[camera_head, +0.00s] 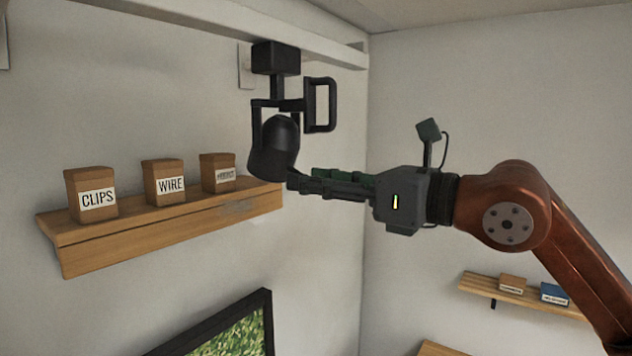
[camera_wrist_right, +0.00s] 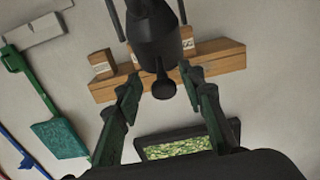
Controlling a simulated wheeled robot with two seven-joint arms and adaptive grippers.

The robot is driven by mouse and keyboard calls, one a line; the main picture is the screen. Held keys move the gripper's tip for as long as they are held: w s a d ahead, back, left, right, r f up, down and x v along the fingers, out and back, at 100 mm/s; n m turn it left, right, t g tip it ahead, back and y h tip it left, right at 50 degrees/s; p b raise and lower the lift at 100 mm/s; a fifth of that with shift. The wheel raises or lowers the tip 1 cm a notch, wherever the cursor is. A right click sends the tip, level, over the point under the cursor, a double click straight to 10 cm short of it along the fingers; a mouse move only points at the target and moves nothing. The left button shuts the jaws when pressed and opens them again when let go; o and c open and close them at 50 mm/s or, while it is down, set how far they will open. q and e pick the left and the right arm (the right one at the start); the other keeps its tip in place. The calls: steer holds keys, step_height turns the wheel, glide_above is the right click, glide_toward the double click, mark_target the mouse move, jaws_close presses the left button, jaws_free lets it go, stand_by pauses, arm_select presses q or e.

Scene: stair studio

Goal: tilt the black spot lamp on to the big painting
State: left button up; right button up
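The black spot lamp (camera_head: 274,148) hangs from a mount under the white rail, its head pointing mostly downward. A black loop handle (camera_head: 320,104) sits at its right side. In the right wrist view the lamp (camera_wrist_right: 158,40) shows a rounded knob (camera_wrist_right: 163,88) at its lower end. My right gripper (camera_head: 296,180) reaches in from the right, its tips close to the lamp's lower edge. In the wrist view its fingers (camera_wrist_right: 162,82) are apart, with the knob seen between them; contact cannot be told. The painting (camera_head: 238,338) is black-framed and green, low on the wall, partly cut off. My left gripper is out of view.
A wooden shelf (camera_head: 165,233) left of the lamp holds boxes marked CLIPS (camera_head: 92,196) and WIRE (camera_head: 163,182), plus a third box (camera_head: 218,172). A smaller shelf (camera_head: 480,287) is at lower right. The white rail (camera_head: 215,24) runs above.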

steer(key=shift+w+f, duration=0.15)
steer(key=v, duration=1.2)
steer(key=shift+a, duration=0.1)
